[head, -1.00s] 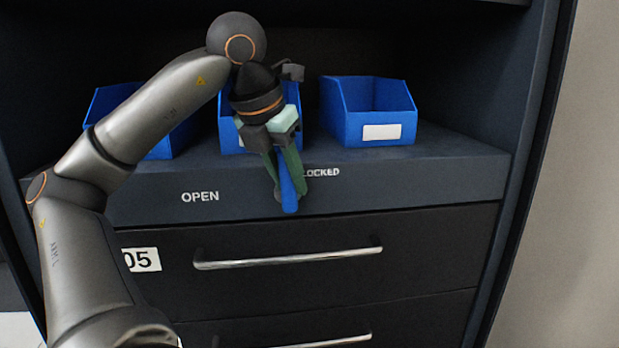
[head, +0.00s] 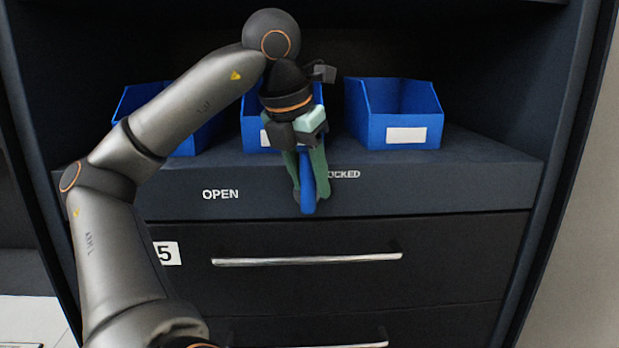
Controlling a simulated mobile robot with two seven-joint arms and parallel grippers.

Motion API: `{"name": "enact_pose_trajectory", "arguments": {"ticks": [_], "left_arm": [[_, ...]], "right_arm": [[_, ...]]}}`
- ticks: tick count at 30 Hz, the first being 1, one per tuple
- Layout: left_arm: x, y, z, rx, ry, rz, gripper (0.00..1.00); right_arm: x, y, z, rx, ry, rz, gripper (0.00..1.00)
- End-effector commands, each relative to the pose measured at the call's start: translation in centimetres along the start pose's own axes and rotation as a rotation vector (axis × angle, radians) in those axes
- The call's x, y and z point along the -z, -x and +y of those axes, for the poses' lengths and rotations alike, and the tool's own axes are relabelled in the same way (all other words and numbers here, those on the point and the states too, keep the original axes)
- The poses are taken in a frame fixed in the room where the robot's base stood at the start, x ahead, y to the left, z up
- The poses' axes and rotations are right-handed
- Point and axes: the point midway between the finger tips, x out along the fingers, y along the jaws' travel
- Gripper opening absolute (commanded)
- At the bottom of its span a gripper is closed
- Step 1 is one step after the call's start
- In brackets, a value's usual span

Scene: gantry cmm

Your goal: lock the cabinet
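A blue handle (head: 308,196) hangs down on the cabinet's dark front ledge, between the white word OPEN (head: 220,194) and the partly covered word LOCKED (head: 346,174). My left gripper (head: 308,180) comes down from above. Its two green fingers lie close along both sides of the handle and look shut on it. The handle's lower end sticks out below the fingertips. Its upper end and pivot are hidden behind the gripper. My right gripper is not in view.
Blue bins stand on the shelf behind: one at right (head: 395,128), one behind my gripper (head: 252,125), and one at left (head: 190,140) partly behind my arm. Below are dark drawers with a metal bar handle (head: 310,260). Cabinet side walls border both sides.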

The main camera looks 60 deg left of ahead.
Motion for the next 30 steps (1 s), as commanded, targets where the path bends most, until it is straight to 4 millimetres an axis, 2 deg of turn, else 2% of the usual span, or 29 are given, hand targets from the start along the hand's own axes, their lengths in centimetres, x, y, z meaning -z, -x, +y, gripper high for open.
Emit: {"name": "enact_pose_trajectory", "arguments": {"ticks": [5, 8, 21, 25, 30], "left_arm": [[0.0, 0.2, 0.0, 0.000, 0.001, 0.000, 0.44], [-0.1, 1.0, 0.1, -0.001, 0.002, -0.001, 0.44], [-0.1, 9.8, 0.0, -0.003, 0.004, 0.000, 0.44], [-0.1, 11.5, 0.0, -0.001, 0.002, 0.000, 0.44], [0.0, 12.5, 0.0, -0.001, 0.000, 0.001, 0.44]], "right_arm": [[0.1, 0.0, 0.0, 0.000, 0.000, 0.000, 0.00], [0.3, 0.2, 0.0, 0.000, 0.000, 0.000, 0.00], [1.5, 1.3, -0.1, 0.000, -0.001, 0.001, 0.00], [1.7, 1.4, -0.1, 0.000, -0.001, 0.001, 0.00], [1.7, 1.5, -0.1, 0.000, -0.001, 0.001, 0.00]]}}
